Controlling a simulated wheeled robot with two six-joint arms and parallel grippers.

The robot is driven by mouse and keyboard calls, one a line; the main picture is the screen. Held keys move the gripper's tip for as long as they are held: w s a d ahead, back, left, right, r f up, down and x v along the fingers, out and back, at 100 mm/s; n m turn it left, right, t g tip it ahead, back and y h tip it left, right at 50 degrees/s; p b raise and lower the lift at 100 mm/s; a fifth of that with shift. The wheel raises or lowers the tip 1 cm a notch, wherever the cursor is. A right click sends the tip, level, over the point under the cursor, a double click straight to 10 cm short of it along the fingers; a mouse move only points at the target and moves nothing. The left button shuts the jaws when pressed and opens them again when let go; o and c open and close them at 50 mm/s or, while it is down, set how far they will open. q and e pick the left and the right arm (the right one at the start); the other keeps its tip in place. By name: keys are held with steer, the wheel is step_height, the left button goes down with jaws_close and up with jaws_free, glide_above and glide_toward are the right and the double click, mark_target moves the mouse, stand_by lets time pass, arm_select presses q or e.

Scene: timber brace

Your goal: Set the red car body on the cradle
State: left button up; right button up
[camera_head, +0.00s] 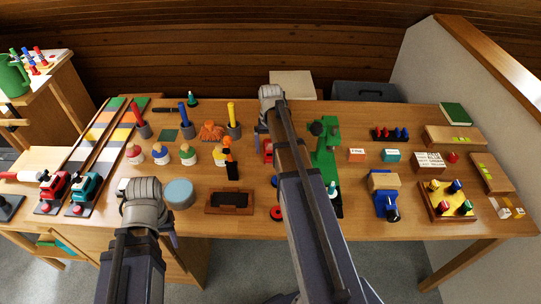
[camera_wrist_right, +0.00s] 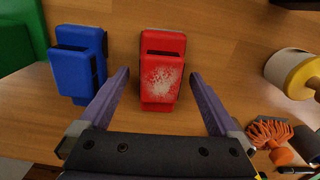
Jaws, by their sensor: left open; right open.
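The red car body (camera_wrist_right: 160,72), with a whitish speckled patch on top, lies on the table in the right wrist view. In the head view only part of the red car body (camera_head: 267,149) shows beside my right arm. My right gripper (camera_wrist_right: 158,75) is open, with one finger on each side of the red body and gaps to both; contact is not visible. My left gripper (camera_head: 146,208) is open and empty at the table's front left. A brown wooden holder with a dark inset (camera_head: 229,209) may be the cradle; I cannot tell for sure.
A blue car body (camera_wrist_right: 76,62) lies left of the red one, close to my finger. An orange brush (camera_wrist_right: 270,132) and a white pot with yellow (camera_wrist_right: 290,70) stand to the right. A blue-grey round tin (camera_head: 179,193) is beside my left gripper.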

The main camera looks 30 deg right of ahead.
steer(key=shift+r, duration=0.1)
steer(key=c, duration=1.5)
